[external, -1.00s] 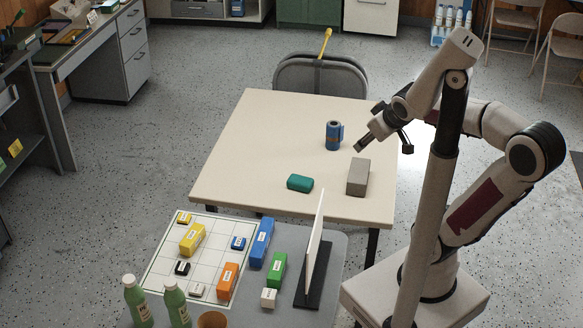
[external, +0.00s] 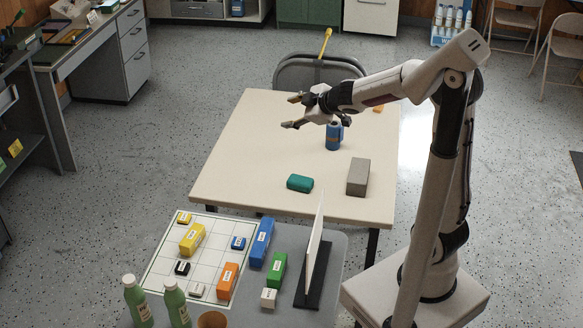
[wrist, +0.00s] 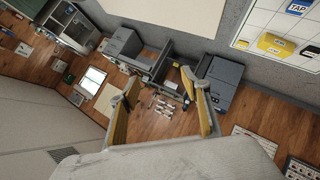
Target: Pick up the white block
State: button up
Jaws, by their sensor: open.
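A small white block (external: 268,298) with a dark label stands on the grey table in front of the green block (external: 277,270). A second small whitish block (external: 197,290) lies on the white grid board (external: 160,262) at its near edge. My gripper (external: 293,111) is open and empty, pointing left above the far part of the cream table, well apart from both white blocks. Its spread fingers show in the wrist view (wrist: 158,80) with nothing between them. I cannot make out a white block in the wrist view.
An upright white panel (external: 314,245) on a dark base stands right of the small white block. Blue (external: 261,243) and orange (external: 228,281) blocks and green bottles (external: 176,305) are nearby. The cream table holds a blue can (external: 333,136), teal block (external: 300,183) and grey block (external: 358,177).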

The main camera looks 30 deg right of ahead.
aim_at(276, 278)
jog(key=w+a+f+n+g+y, duration=0.25)
jog(key=a+f+n+y, duration=0.3)
jog(key=a+f, duration=0.5)
jog(key=s+a+f+n+g+y, duration=0.2)
jog(key=s+a+f+n+g, duration=0.25)
jog(key=a+f, duration=0.35)
jog(key=s+f+n+g, duration=0.2)
jog(key=s+f+g, duration=0.2)
jog(key=s, duration=0.3)
jog(key=s+a+f+n+g, duration=0.1)
jog(key=s+f+n+g, duration=0.1)
jog(key=s+f+g, duration=0.2)
jog(key=s+a+f+n+g, duration=0.1)
jog(key=s+f+g, duration=0.4)
jog(key=s, duration=0.5)
jog(key=shift+a+f+n, duration=0.1)
jog(key=shift+a+n, duration=0.1)
jog(key=shift+n, duration=0.2)
jog(key=shift+s+d+g, duration=0.15)
jog(key=shift+s+g, duration=0.15)
jog(key=shift+s, duration=0.05)
jog(key=shift+f, duration=0.1)
jog(key=shift+x, duration=1.3)
